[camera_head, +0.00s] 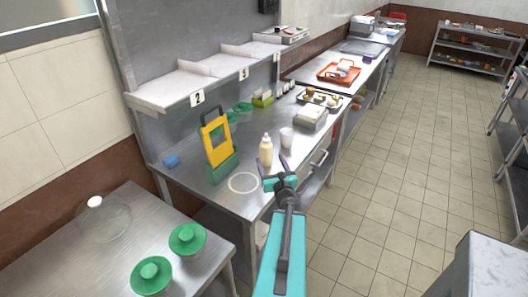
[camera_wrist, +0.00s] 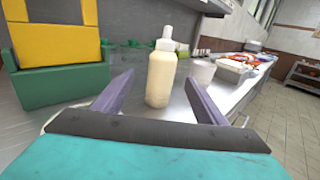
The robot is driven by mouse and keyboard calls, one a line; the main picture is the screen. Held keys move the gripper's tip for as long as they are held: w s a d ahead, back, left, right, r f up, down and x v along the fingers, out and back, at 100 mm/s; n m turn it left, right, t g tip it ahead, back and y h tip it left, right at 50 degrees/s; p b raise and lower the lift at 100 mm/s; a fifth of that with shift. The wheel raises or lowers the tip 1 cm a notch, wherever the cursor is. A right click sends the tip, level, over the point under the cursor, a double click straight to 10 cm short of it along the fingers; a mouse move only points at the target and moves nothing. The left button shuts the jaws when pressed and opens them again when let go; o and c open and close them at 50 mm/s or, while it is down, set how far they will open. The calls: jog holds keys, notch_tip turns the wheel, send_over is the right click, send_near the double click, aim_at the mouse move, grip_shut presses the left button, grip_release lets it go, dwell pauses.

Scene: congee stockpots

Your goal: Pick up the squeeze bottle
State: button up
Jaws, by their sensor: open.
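The squeeze bottle (camera_head: 266,151) is cream-coloured with a pale tip and stands upright on the steel counter. In the wrist view the bottle (camera_wrist: 161,75) stands ahead of my gripper, in line with the gap between the fingers. My gripper (camera_head: 273,170) is open and empty, with its purple fingers pointing at the bottle. In the wrist view the fingers (camera_wrist: 160,92) are spread to either side of the bottle's lower part. I cannot tell exactly how far the bottle is from the fingertips.
A yellow and green stand (camera_head: 221,168) is left of the bottle. A white cup (camera_head: 286,138) stands close on its right. A white ring (camera_head: 243,182) marks the counter in front. Green-lidded pots (camera_head: 187,239) stand on the nearer table. Numbered shelves (camera_head: 172,88) overhang the counter's back.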

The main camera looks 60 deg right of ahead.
aim_at(268, 152)
jog(key=shift+s, duration=0.2)
jog(key=shift+w+d+f+b, duration=0.1)
jog(key=shift+d+b, duration=0.15)
jog(key=shift+b, duration=0.35)
jog(key=shift+w+b, duration=0.1)
jog(key=shift+b, duration=0.2)
jog(key=w+d+b, duration=0.1)
jog(key=b, duration=0.2)
jog(key=b+x, duration=0.2)
jog(key=b, duration=0.5)
jog(key=shift+w+d+f, duration=0.1)
jog(key=shift+w+d, duration=0.05)
jog(key=shift+w, duration=0.05)
jog(key=d+b, duration=0.1)
jog(key=b, duration=0.3)
jog(key=shift+w+b, duration=0.35)
jog(key=shift+w+d+r, duration=0.3)
jog(key=shift+w+d, duration=0.1)
jog(key=shift+w, duration=0.05)
jog(key=shift+x, duration=0.9)
